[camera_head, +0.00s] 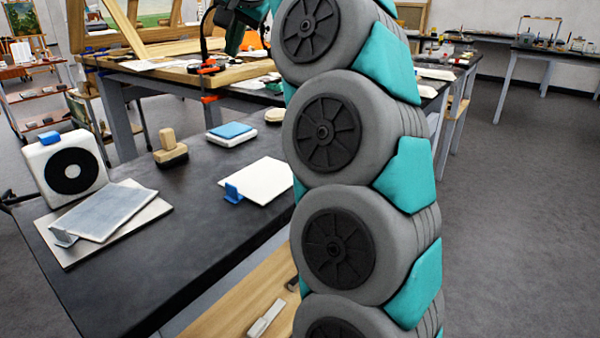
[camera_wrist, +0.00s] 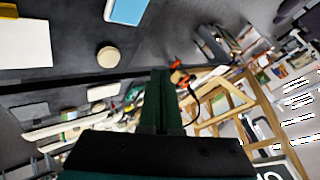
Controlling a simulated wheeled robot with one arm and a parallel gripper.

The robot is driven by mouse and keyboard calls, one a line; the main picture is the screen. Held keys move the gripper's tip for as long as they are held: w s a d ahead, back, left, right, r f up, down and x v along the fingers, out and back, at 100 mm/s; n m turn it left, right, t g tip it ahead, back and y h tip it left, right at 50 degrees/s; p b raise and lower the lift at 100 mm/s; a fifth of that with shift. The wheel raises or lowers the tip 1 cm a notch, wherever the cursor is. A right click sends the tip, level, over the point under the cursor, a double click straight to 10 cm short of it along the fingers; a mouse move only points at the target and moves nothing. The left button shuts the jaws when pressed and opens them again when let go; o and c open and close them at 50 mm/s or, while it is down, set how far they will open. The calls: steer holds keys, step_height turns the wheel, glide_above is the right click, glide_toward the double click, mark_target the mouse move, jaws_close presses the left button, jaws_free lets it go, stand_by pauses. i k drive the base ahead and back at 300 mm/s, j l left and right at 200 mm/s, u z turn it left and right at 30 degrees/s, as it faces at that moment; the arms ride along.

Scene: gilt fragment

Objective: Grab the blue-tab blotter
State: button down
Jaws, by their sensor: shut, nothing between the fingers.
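The blue-tab blotter is a flat white pad (camera_head: 260,180) on the dark bench in the head view. Its upright blue tab (camera_head: 232,193) stands at the left edge. My arm covers the bench just right of the blotter in the head view.
A grey pad with a clear tab (camera_head: 105,212) lies on a board at left. A white block with a black disc (camera_head: 72,172), a wooden-handled block (camera_head: 169,148) and a blue-topped pad (camera_head: 231,131) stand around. Bench surface in front of the blotter is clear.

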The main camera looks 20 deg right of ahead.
mark_target(261, 181)
steer(key=k+j, duration=0.2)
steer(key=k, duration=0.15)
steer(key=k+j+z, duration=0.1)
steer(key=k, duration=0.25)
steer(key=k+j+z, duration=0.1)
steer(key=k+j, duration=0.15)
steer(key=k, duration=0.15)
